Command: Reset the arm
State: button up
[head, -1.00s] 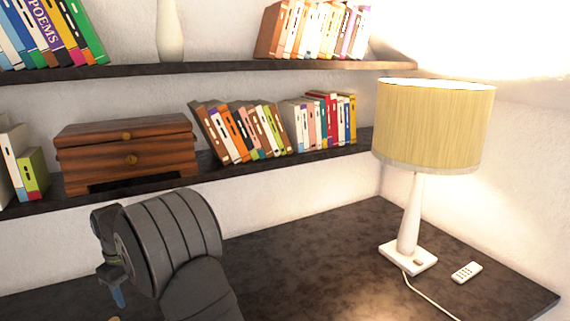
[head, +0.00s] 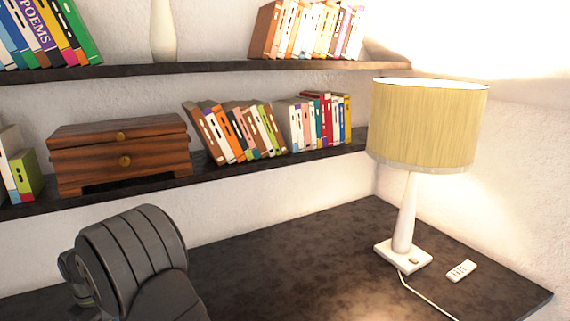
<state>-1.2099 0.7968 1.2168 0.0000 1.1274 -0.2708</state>
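My arm (head: 135,255) shows at the lower left as a dark grey, ribbed rounded link, in front of the wall and desk. A small dark part of my wrist end (head: 78,282) sticks out at its left side, low in the picture. The fingertips are hidden or below the lower edge, so I cannot see whether my gripper is open or shut or holds anything.
The dark desk (head: 270,262) is largely clear. A lit lamp (head: 428,122) and a white remote (head: 462,271) stand at its right. Above my arm, the lower shelf (head: 215,176) holds a wooden box (head: 120,155) and books; an upper shelf (head: 200,68) holds books and a white vase (head: 163,30).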

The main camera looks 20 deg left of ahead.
jog(key=shift+s+a+f, duration=0.15)
jog(key=shift+a+f, duration=0.05)
jog(key=shift+f, duration=0.75)
jog(key=shift+s+a+f, duration=0.15)
jog(key=shift+f, duration=0.75)
